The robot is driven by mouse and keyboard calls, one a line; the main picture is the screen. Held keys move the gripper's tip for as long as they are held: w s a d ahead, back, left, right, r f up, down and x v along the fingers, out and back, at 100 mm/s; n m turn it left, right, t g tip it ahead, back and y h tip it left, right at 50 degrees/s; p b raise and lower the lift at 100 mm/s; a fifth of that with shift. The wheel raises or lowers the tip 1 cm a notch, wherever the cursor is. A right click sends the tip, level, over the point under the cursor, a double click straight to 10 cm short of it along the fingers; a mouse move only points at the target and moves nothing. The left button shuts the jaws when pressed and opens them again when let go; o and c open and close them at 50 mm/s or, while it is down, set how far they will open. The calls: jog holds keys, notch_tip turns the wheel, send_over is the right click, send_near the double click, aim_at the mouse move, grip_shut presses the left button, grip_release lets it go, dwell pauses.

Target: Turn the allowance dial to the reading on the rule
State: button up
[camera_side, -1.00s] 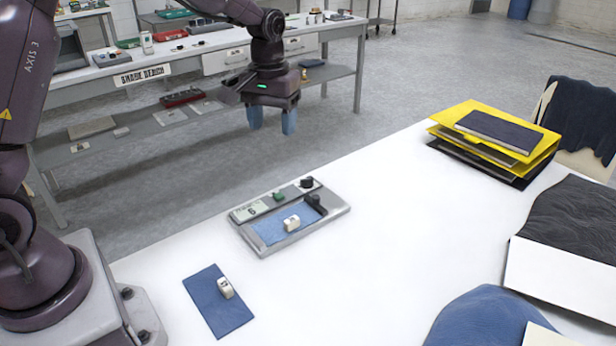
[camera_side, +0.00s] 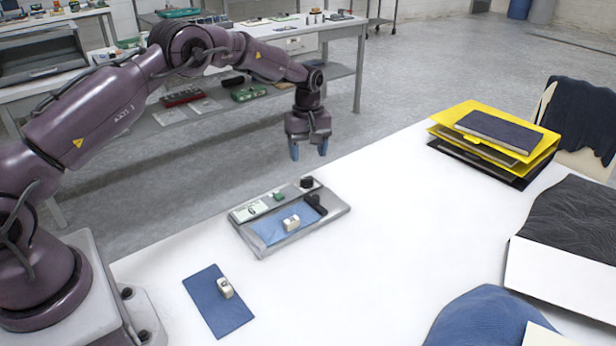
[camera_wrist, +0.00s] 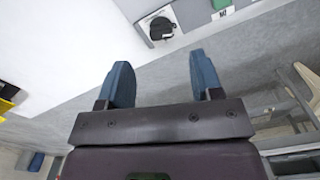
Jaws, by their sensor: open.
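A grey tray-like device (camera_side: 333,212) lies on the white table. A black round knob (camera_side: 307,183), likely the allowance dial, sits at its back corner. I cannot identify the rule.
A green part (camera_side: 279,196), a dark cylinder (camera_side: 316,203) and a white block (camera_side: 291,223) on blue cloth are on the device. A blue pad (camera_side: 232,313) with another white block lies nearer. Yellow folders (camera_side: 455,130) are at right. The table middle is clear.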

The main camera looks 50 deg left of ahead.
aim_at(308, 187)
notch_tip(308, 187, down, 8)
jog(key=shift+r, duration=0.1)
jog(key=shift+c, duration=0.4)
jog(key=c, duration=0.9)
jog(key=shift+o, duration=0.2)
